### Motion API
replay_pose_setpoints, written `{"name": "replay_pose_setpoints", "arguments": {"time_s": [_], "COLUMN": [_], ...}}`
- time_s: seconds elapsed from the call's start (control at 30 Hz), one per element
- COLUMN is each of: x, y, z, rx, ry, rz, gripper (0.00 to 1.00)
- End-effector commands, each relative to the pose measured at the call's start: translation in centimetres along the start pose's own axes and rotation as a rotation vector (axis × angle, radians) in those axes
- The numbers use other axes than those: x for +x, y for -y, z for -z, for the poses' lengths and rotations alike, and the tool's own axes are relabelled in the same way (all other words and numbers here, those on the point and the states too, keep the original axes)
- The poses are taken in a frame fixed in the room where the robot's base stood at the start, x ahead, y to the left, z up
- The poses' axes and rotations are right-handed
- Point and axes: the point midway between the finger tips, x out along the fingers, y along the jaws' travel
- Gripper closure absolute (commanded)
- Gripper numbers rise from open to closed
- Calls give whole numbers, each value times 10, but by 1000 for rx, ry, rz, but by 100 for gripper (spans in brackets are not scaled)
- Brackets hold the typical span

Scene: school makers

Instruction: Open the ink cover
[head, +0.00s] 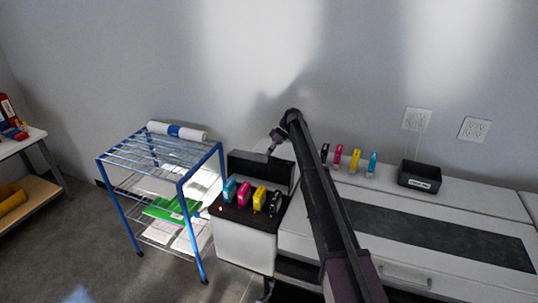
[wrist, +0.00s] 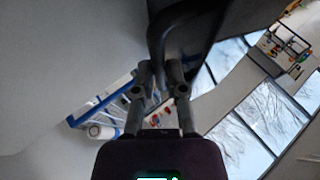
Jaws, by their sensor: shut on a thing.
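The ink cover (head: 258,170) is a dark panel standing raised at the back of the ink bay, on the left end of the large white printer (head: 242,245). In front of it, cyan (head: 229,190), magenta (head: 243,195), yellow (head: 259,197) and black (head: 274,203) cartridges show in the bay. My gripper (head: 270,151) is at the cover's top edge. In the wrist view, my gripper's fingers (wrist: 160,72) are shut on the cover at its dark curved edge or handle (wrist: 160,35). The exact contact is partly hidden.
More cartridges, including a yellow one (head: 355,159), stand on the printer top beside a black bin (head: 419,176). A blue wire rack (head: 184,190) with a white roll (head: 177,131) stands close on the left. The wall is close behind.

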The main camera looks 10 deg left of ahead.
Motion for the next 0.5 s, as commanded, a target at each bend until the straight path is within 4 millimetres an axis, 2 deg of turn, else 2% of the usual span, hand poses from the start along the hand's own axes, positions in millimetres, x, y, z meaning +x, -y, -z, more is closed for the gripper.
{"name": "replay_pose_setpoints", "arguments": {"time_s": [0.2, 0.23, 0.3, 0.33, 0.5], "x": [0, 0, 1, 1, 2], "y": [-2, -2, -2, -2, 0], "z": [3, 4, 4, 4, 5], "rx": [0, 0, -1, -1, -3], "ry": [-1, -1, 0, 1, 2], "rz": [-7, -7, -6, -6, -4], "gripper": [100, 75, 54, 49, 49]}}
